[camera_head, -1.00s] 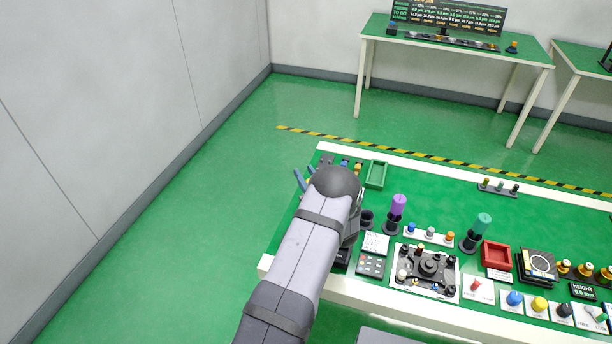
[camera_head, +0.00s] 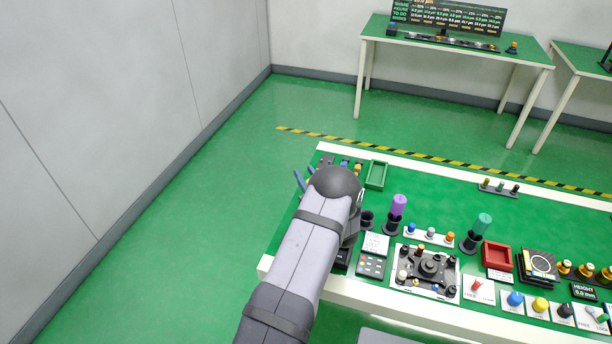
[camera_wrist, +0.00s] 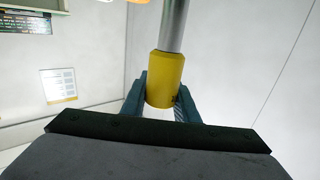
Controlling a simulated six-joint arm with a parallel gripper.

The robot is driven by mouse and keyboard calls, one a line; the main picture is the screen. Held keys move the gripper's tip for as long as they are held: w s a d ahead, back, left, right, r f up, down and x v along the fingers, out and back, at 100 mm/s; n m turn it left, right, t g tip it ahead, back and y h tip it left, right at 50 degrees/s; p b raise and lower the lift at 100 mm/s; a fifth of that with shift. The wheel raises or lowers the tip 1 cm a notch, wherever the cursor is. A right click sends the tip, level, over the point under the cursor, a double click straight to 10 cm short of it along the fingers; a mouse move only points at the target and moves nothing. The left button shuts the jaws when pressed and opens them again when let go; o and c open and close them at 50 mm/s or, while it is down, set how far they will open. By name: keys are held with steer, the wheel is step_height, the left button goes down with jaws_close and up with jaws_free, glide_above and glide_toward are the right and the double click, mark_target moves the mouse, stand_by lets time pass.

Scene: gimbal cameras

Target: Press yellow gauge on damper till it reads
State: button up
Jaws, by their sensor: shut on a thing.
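The yellow gauge (camera_wrist: 165,80) is a yellow cylinder with a grey metal rod (camera_wrist: 174,25) running up from it in the wrist view. My gripper (camera_wrist: 162,100) is shut on the yellow gauge, with one teal finger on each side of it. In the head view my arm covers most of my gripper; only blue finger parts (camera_head: 299,180) show at the left edge of the workbench. The gauge is hidden in that view. I cannot make out the damper, any reading on the gauge, or whether the gauge touches anything.
The green workbench (camera_head: 440,206) holds a black device plate (camera_head: 428,268), a green tray (camera_head: 376,174), a red tray (camera_head: 496,255), a purple-topped holder (camera_head: 398,205) and several knobs. A display (camera_head: 448,18) stands on the back table. Open green floor lies left of the bench.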

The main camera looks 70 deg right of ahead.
steer(key=shift+a+f+b, duration=0.1)
steer(key=shift+f+b, duration=0.3)
steer(key=shift+f, duration=0.15)
stand_by(1.0)
step_height(320, 180, up, 6)
steer(key=p, duration=0.4)
steer(key=shift+r, duration=0.15)
stand_by(0.4)
